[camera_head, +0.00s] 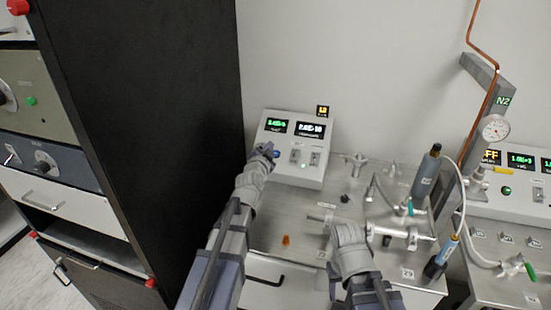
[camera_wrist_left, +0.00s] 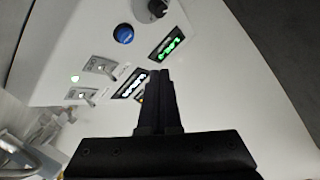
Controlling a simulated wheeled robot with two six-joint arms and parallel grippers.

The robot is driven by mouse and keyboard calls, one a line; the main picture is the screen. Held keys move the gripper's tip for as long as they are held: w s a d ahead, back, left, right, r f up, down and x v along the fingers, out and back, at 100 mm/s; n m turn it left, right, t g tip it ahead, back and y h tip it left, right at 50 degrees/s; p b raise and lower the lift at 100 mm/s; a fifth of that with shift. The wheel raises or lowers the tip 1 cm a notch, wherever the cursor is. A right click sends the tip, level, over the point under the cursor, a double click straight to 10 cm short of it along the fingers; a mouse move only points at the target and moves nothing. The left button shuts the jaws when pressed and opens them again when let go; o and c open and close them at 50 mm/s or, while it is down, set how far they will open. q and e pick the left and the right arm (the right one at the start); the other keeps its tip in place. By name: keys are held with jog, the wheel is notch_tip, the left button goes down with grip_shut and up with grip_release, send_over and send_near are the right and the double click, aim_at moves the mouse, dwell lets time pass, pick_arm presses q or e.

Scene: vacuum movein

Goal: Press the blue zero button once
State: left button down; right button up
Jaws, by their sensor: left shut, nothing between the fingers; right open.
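The blue button (camera_wrist_left: 123,34) is round and sits on the sloped white panel of the control box (camera_head: 303,170). In the head view a bit of the blue button (camera_head: 276,154) shows right beside my left gripper (camera_head: 266,150). In the left wrist view my left gripper (camera_wrist_left: 158,76) is shut and empty, its tips pointing at the panel below and right of the button. The tips look apart from the button; their gap to the panel is hard to judge. My right gripper (camera_head: 328,220) is open and empty, low over the metal bench top.
The box has a green display (camera_wrist_left: 165,45), a white display (camera_head: 310,130), toggle switches (camera_wrist_left: 100,66) and a black knob (camera_wrist_left: 157,8). A tall black cabinet (camera_head: 150,120) stands left. Valves, a gauge (camera_head: 495,128) and tubing crowd the right. An orange piece (camera_head: 286,240) is on the bench (camera_head: 265,225).

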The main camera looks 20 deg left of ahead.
aim_at(275, 151)
pick_arm(q)
jog(key=shift+w+d+f+b, duration=0.1)
jog(key=shift+w+f+b, duration=0.8)
jog(key=shift+f, duration=0.2)
jog(key=shift+w+f+b, duration=0.75)
jog(key=shift+f+b, duration=0.1)
jog(key=shift+f, duration=0.2)
jog(key=shift+f, duration=0.1)
jog(key=shift+w+f+b, duration=0.25)
jog(key=shift+b, duration=0.05)
jog(key=shift+w+f+b, duration=0.2)
jog(key=shift+f+b, duration=0.05)
jog(key=shift+b, duration=0.05)
dwell(0.9)
jog(key=shift+f+b, duration=0.3)
jog(key=shift+b, duration=0.15)
dwell(0.6)
jog(key=shift+s+r, duration=0.1)
jog(key=shift+s+r+p, duration=0.2)
jog(key=shift+r+p, duration=0.2)
jog(key=shift+p, duration=0.3)
jog(key=shift+r, duration=0.15)
